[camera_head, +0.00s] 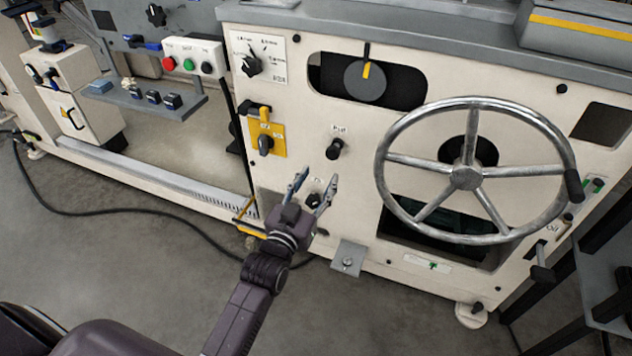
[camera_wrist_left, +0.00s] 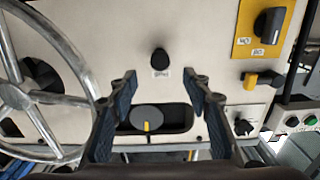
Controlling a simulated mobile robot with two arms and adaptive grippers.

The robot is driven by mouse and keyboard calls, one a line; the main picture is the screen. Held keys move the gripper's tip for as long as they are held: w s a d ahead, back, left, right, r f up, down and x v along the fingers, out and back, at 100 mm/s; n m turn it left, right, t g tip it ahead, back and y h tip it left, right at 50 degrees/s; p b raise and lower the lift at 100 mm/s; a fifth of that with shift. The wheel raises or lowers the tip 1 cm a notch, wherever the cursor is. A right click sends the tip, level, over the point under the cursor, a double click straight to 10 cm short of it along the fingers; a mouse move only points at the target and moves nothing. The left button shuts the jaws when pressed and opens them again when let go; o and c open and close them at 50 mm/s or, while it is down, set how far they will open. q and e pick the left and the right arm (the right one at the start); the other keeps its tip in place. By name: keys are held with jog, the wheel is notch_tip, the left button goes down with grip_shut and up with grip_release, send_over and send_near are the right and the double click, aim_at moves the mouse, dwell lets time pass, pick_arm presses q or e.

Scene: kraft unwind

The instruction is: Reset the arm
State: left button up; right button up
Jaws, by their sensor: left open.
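My left gripper (camera_head: 312,190) is open and empty in front of the cream machine panel (camera_head: 345,225) in the head view. Its two fingers point up toward the panel, below a small black knob (camera_head: 334,149). In the left wrist view the open fingers (camera_wrist_left: 162,100) frame a grey round dial with a yellow mark (camera_wrist_left: 147,118), and the black knob (camera_wrist_left: 160,59) shows between and beyond them. No object is between the fingers. I cannot tell the exact gap to the panel. My right gripper is not in view.
A large metal handwheel (camera_head: 466,178) stands out from the panel to the right. A yellow switch plate (camera_head: 266,139) is up and left of the gripper. A bracket (camera_head: 348,258) juts out low. A black cable (camera_head: 150,213) lies on the floor.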

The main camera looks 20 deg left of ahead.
pick_arm(q)
jog(key=shift+s, duration=0.45)
